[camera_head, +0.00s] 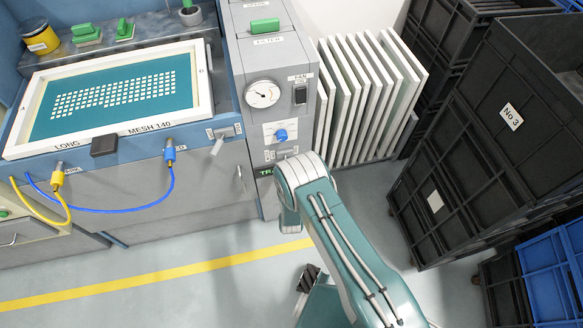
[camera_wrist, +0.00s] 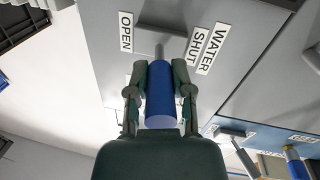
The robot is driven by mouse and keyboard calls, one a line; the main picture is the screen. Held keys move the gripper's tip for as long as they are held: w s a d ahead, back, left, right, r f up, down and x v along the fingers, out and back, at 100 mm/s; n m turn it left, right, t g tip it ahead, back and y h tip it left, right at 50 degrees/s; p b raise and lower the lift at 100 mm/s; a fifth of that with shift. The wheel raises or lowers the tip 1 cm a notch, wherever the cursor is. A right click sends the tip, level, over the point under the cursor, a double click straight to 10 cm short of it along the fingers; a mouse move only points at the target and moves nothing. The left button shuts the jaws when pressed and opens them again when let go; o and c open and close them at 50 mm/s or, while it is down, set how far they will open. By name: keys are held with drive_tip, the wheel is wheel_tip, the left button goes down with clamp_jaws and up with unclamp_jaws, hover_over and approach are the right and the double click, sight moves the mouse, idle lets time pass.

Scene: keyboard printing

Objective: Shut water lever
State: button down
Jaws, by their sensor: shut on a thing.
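The water lever has a blue cylindrical handle (camera_wrist: 160,105) on a short grey stem that meets the grey panel. In the wrist view an OPEN label (camera_wrist: 125,32) is left of the stem, and WATER and SHUT labels (camera_wrist: 207,45) are to its right. The stem sits between them. My gripper (camera_wrist: 160,72) is shut on the blue handle, one finger on each side. In the head view my arm hides the gripper and the lever handle, near the lower front of the grey machine panel.
A pressure gauge (camera_head: 263,94) and a blue knob (camera_head: 281,135) are on the panel above my arm. A grey lever (camera_head: 217,145) is to the left. White frames (camera_head: 365,95) and black crates (camera_head: 515,150) stand to the right. The floor in front is open.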

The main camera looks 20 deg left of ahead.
drive_tip(key=shift+s+a+m+t+h, duration=0.1)
drive_tip(key=shift+a+m+t+h, duration=0.3)
drive_tip(key=shift+m+h, duration=0.4)
drive_tip(key=shift+s+a+m+t+h, duration=0.15)
drive_tip(key=shift+a+m+t+h, duration=0.3)
drive_tip(key=shift+h, duration=0.7)
drive_tip(key=shift+s+a+m+t+h, duration=0.1)
drive_tip(key=shift+a+m+t+h, duration=0.2)
drive_tip(key=shift+m+h, duration=0.55)
drive_tip(key=shift+r+h, duration=0.1)
drive_tip(key=shift+h, duration=0.2)
drive_tip(key=shift+c, duration=2.4)
unclamp_jaws()
drive_tip(key=shift+a, duration=0.1)
drive_tip(key=s+d, duration=0.1)
drive_tip(key=s, duration=1.1)
drive_tip(key=shift+d+f, duration=0.2)
drive_tip(key=shift+d, duration=0.15)
drive_tip(key=shift+w, duration=0.1)
